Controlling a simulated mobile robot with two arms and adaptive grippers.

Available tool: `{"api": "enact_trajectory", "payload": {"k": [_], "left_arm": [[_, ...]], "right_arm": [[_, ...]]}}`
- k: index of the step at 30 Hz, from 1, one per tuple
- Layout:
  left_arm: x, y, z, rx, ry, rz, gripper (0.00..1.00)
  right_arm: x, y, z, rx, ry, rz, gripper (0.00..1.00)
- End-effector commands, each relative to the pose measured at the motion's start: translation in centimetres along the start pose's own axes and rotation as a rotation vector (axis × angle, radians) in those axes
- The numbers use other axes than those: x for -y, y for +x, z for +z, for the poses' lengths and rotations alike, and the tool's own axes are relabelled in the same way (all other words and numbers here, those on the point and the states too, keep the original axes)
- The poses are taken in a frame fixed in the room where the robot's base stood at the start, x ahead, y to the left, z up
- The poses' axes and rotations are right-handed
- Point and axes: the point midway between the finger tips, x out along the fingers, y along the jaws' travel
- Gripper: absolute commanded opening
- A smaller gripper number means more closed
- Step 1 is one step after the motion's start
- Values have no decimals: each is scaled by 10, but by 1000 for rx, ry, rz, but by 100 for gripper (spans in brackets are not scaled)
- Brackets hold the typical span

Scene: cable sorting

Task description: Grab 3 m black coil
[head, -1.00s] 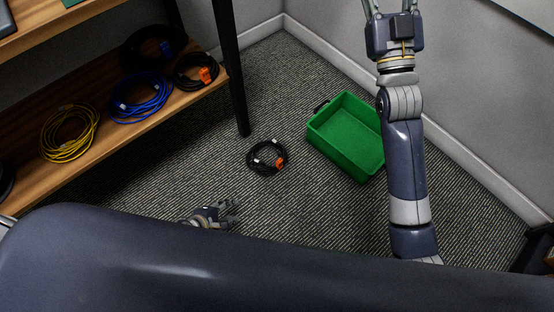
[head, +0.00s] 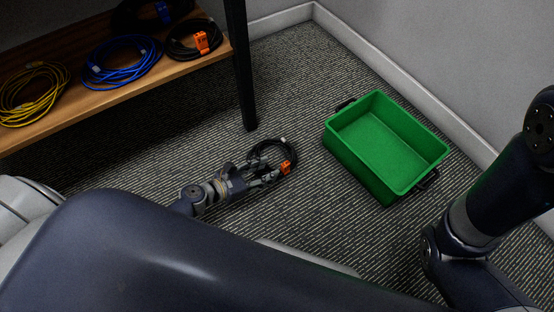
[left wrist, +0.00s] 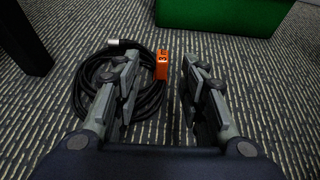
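A black coil (head: 264,149) with an orange tag lies flat on the carpet; the tag reads 3 m in the left wrist view (left wrist: 162,66). My left gripper (head: 271,172) is low at the coil's near side. In the left wrist view the gripper (left wrist: 165,82) is open: its left finger overlaps the coil and its right finger is outside it, with the coil's right side and tag between. I cannot tell whether the fingers touch the cable. My right arm stands at the right of the head view, its gripper out of view.
A green bin (head: 380,150), empty, stands on the floor to the right. A wooden shelf (head: 150,88) at upper left holds a yellow coil (head: 34,92), a blue coil (head: 122,62) and black coils, one orange-tagged (head: 190,40). A dark shelf leg (head: 241,75) stands close behind the floor coil.

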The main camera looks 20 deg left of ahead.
Motion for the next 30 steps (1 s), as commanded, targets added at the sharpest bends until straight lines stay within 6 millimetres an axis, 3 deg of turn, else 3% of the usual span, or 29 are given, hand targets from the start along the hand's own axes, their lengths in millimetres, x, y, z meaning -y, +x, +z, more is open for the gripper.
{"api": "enact_trajectory", "payload": {"k": [3, 11, 19, 30], "left_arm": [[0, 22, -2, 1, 3, 0, 38], [1, 44, -2, -1, 4, -1, 38], [3, 81, -3, 0, 6, 1, 38], [4, 90, -1, -2, 4, 1, 36]], "right_arm": [[3, -3, -7, -15, -2, -6, 45], [5, -8, -11, -20, -3, -9, 45], [9, -29, -18, -19, -3, -9, 45], [9, -31, -18, -20, -3, -9, 45]]}}
